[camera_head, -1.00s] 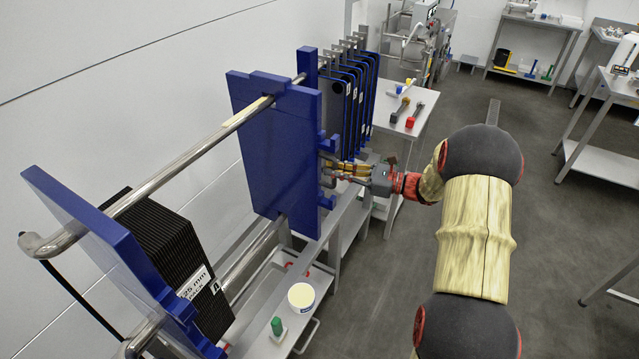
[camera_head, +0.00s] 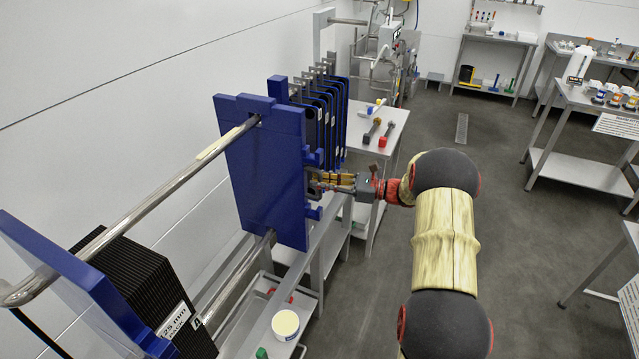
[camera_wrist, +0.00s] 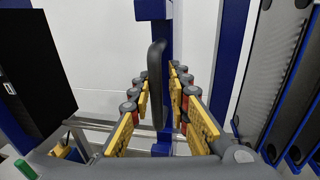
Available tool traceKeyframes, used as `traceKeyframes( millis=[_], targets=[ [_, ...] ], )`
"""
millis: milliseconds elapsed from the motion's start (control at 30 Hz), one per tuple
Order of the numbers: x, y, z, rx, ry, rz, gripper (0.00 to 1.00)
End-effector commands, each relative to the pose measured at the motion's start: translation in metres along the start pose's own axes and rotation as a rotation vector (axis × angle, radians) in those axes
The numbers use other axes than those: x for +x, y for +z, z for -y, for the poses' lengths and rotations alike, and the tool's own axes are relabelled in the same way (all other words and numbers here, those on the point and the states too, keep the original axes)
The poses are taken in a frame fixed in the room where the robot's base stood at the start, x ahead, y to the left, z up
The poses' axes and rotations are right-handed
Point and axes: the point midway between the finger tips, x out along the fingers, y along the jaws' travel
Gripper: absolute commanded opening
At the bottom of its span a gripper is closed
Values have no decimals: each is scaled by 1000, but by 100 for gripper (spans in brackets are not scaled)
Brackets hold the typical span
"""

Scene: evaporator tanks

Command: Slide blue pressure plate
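The blue pressure plate (camera_head: 262,175) stands upright on metal rails in the head view, between a black plate pack and a row of hanging dark plates. In the wrist view the blue plate (camera_wrist: 154,10) is seen nearly edge-on, with an upright black handle (camera_wrist: 157,85) in front of it. My gripper (camera_head: 322,181) is at the plate's right edge. In the wrist view my gripper's yellow-padded fingers (camera_wrist: 158,92) are spread, one each side of the handle. Small gaps show beside the handle; contact is not clear.
Dark plates with blue edges (camera_head: 325,100) hang just behind the pressure plate. The black plate pack (camera_head: 150,290) and a blue end plate (camera_head: 60,280) stand at lower left. A small table (camera_head: 385,125) with tools is behind my gripper. Open floor (camera_head: 530,220) lies at right.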

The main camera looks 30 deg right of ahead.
Motion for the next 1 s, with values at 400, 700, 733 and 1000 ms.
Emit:
traceKeyframes(
  millis=[400,700,733,1000],
  targets=[
    [0,0,-1,0,2,1,28],
    [-18,0,0,1,0,1,28],
    [-23,0,0,1,0,1,28],
    [-78,0,1,1,-2,1,28]
  ],
)
